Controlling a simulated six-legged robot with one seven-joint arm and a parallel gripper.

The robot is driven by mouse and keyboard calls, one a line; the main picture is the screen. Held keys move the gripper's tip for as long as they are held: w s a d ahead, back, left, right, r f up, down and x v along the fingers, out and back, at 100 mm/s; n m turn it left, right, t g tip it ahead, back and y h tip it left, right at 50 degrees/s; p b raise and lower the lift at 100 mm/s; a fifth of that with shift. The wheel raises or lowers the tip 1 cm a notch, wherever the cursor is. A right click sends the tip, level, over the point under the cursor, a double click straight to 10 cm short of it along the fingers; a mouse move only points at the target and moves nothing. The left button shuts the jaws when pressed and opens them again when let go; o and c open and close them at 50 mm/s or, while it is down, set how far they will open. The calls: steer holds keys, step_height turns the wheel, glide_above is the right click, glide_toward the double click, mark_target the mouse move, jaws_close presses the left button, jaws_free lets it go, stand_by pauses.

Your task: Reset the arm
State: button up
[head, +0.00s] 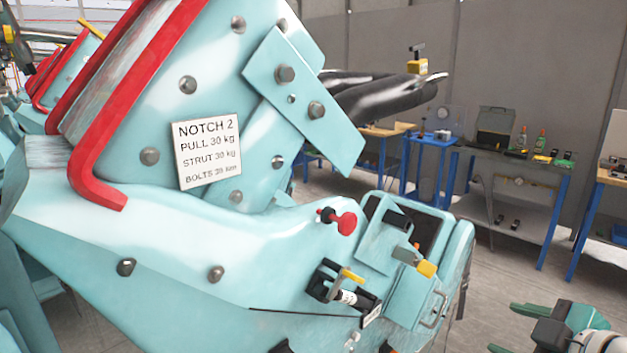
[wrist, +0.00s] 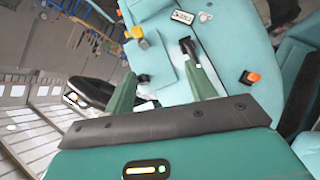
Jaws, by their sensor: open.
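My gripper (head: 503,328) shows at the bottom right corner of the head view, its two green fingers spread apart and pointing left. It is open, with nothing seen between the fingers. In the wrist view the same gripper (wrist: 160,68) shows with its green fingers apart, in front of a pale teal body. Most of my arm is outside the head view. The teal coaster car (head: 250,250) fills the left and middle of the head view, with a gap between it and my gripper.
Workbenches (head: 510,165) stand at the back right. Grey floor (head: 500,260) lies clear between them and the car.

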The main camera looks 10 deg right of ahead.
steer(key=a+f+m+g, duration=0.3)
steer(key=a+f+m, duration=0.1)
steer(key=a, duration=0.5)
steer(key=s+a+f+m+g+h, duration=0.1)
steer(key=a+f+m+g, duration=0.2)
steer(key=a+m, duration=0.3)
steer(key=a+f, duration=0.1)
steer(key=a, duration=0.3)
steer(key=shift+h, duration=0.3)
